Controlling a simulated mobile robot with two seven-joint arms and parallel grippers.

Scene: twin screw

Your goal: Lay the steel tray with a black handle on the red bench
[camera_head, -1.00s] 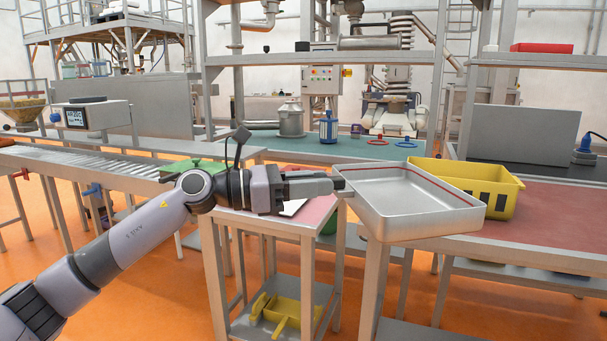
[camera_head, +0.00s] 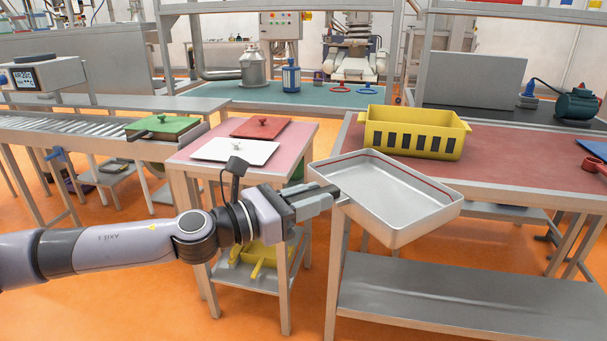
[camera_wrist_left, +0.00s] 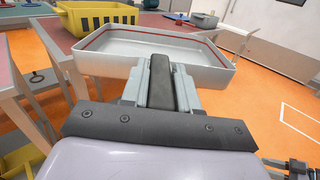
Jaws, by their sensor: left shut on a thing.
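The steel tray (camera_head: 390,194) is a shallow rectangular pan with a red line along its inner wall. My left gripper (camera_head: 328,197) is shut on its black handle at the tray's left end, best seen in the left wrist view (camera_wrist_left: 162,80). The tray (camera_wrist_left: 150,52) is held out level or nearly so, in front of the red bench (camera_head: 500,160). In the head view it overlaps the bench's front edge; I cannot tell its exact height above the top.
A yellow slotted crate (camera_head: 415,132) stands on the bench, behind the tray. A blue tray (camera_head: 596,149) and red parts lie at the bench's right. A small table at left holds a white lid (camera_head: 235,150) and a red lid (camera_head: 261,127). The bench top right of the crate is clear.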

